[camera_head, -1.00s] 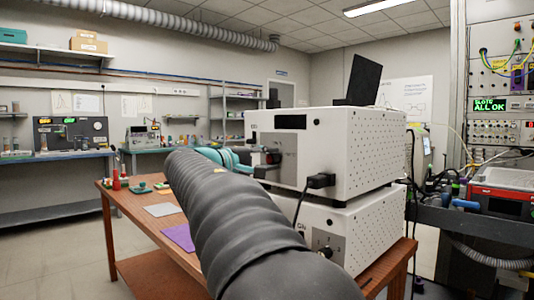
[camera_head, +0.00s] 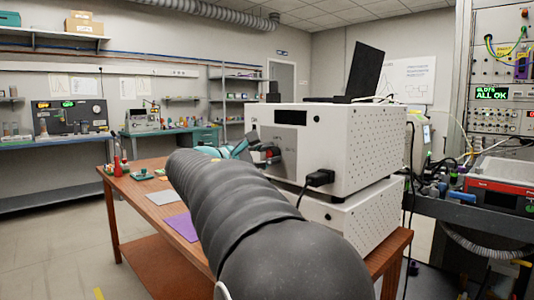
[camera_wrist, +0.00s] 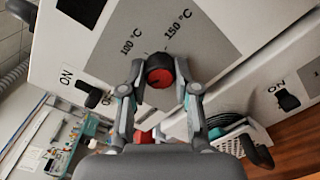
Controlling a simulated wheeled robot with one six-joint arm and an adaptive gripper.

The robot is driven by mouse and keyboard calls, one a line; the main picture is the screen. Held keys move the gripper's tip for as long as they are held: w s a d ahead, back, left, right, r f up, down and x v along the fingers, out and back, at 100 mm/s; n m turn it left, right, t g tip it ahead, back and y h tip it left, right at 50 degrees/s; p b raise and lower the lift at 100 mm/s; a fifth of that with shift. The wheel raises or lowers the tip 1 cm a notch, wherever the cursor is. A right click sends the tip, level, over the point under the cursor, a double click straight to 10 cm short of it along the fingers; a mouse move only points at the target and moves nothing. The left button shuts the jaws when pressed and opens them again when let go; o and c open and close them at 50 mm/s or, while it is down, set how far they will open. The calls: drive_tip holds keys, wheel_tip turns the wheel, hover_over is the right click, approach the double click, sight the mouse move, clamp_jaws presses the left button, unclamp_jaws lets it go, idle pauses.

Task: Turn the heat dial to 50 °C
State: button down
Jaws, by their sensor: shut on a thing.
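The heat dial (camera_wrist: 158,70) is a round black knob with a red face on the grey panel (camera_wrist: 205,45) of the upper white box (camera_head: 345,150). In the wrist view my gripper (camera_wrist: 161,78) is shut on the dial, one finger on each side. Printed labels 100 °C and 150 °C stand beyond the dial, with a short dark mark between them. No 50 °C label is visible. In the head view my gripper (camera_head: 252,152) is at the box's front face, where my arm partly hides it, and the dial cannot be made out.
A black ON switch (camera_wrist: 88,95) sits left of the dial, and another switch (camera_wrist: 287,100) is at the right. A lower white box (camera_head: 350,212) stands under the upper one on a wooden table (camera_head: 150,205). A black power plug (camera_head: 320,178) sticks out of the upper box.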

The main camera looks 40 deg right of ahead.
drive_tip(key=shift+n, duration=0.3)
drive_tip(key=c, duration=0.8)
unclamp_jaws()
drive_tip(key=shift+c, duration=0.2)
drive_tip(key=shift+a, duration=0.1)
drive_tip(key=a, duration=1.1)
drive_tip(key=shift+s+a, duration=0.35)
drive_tip(key=shift+s, duration=0.1)
